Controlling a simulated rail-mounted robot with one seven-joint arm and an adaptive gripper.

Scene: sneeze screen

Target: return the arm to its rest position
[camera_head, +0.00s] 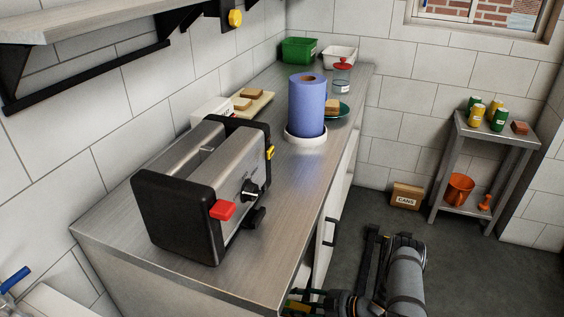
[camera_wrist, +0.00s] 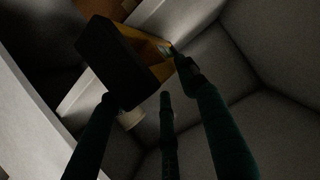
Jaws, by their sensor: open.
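My arm (camera_head: 405,275) is folded low at the bottom of the head view, beside the front of the steel counter. My gripper (camera_head: 302,303) is partly cut off by the bottom edge, close to the cabinet front. In the wrist view my gripper (camera_wrist: 147,86) has its dark green fingers spread apart, with nothing held between them. A dark box-like thing with a yellow-orange side (camera_wrist: 150,48) is just beyond the fingertips. I cannot tell whether the fingers touch it.
The counter (camera_head: 180,283) carries a toaster (camera_head: 205,185), a blue paper roll (camera_head: 307,105) and a green bin (camera_head: 298,50). A cabinet handle (camera_head: 331,232) juts out near my arm. A small shelf (camera_head: 455,165) and a cardboard box (camera_head: 407,196) stand beyond open floor (camera_head: 480,270). The wrist view is dim.

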